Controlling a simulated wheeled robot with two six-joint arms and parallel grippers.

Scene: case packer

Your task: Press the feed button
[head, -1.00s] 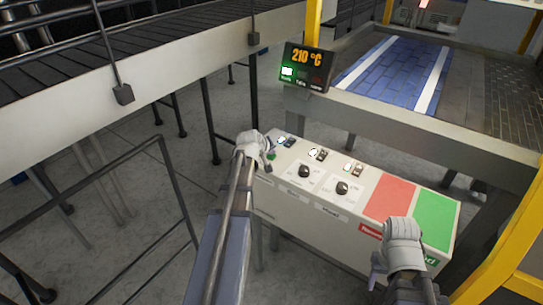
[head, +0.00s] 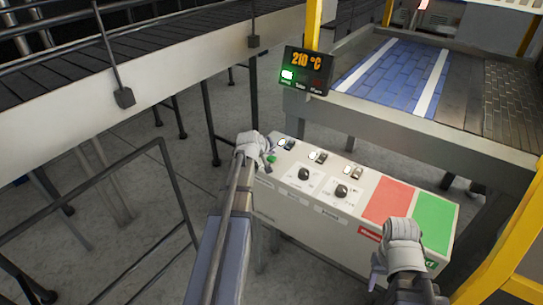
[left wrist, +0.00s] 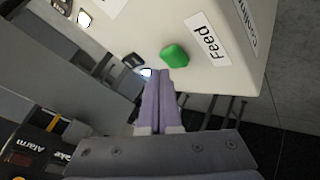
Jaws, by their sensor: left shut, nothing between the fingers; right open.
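The feed button is a green button (left wrist: 174,55) beside the "Feed" label (left wrist: 208,40) in the left wrist view. It also shows in the head view as a small green spot (head: 271,159) at the left end of the control box (head: 345,217). My left gripper (head: 266,147) is at that end of the box, close to the button. In the left wrist view its fingers (left wrist: 160,76) are shut and empty, with tips just below and left of the button; contact cannot be told. My right gripper (head: 376,262) is open in front of the red and green pads.
The box top carries switches, two black knobs (head: 304,174), a red pad (head: 390,201) and a green pad (head: 434,222). A display (head: 307,70) reading 210 °C stands behind it. A conveyor (head: 190,65) runs at the left, and a rail (head: 90,180) stands in front of it.

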